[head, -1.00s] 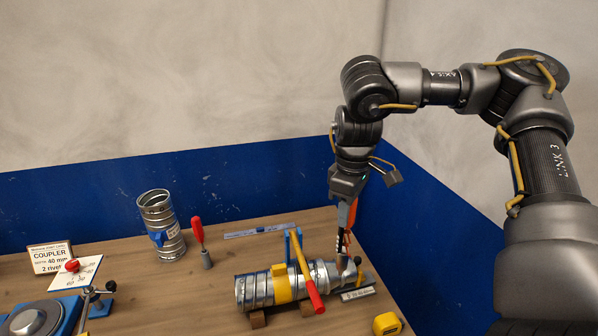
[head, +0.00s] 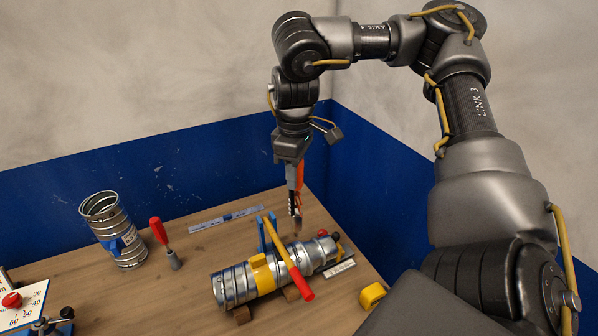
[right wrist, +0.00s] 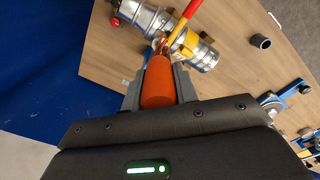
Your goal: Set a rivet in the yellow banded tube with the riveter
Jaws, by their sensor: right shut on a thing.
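The yellow banded tube (head: 235,284), a ribbed metal duct with a yellow band (head: 262,273), lies on wooden blocks on the bench. It also shows in the right wrist view (right wrist: 206,57). A lever with a red grip (head: 301,284) crosses over it. My right gripper (head: 297,188) is shut on the orange handle of the riveter (right wrist: 158,82). The riveter points down, with its dark lower end above and behind the tube's right part, seemingly apart from it. Its exact tip is hard to make out. My left gripper is not in view.
An upright metal tube with a blue band (head: 124,246) and a red-handled tool (head: 164,243) stand left. A blue ruler (head: 226,218) lies behind. A yellow tape measure (head: 372,295) is at the front right. Blue-bottomed walls close the back and right.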

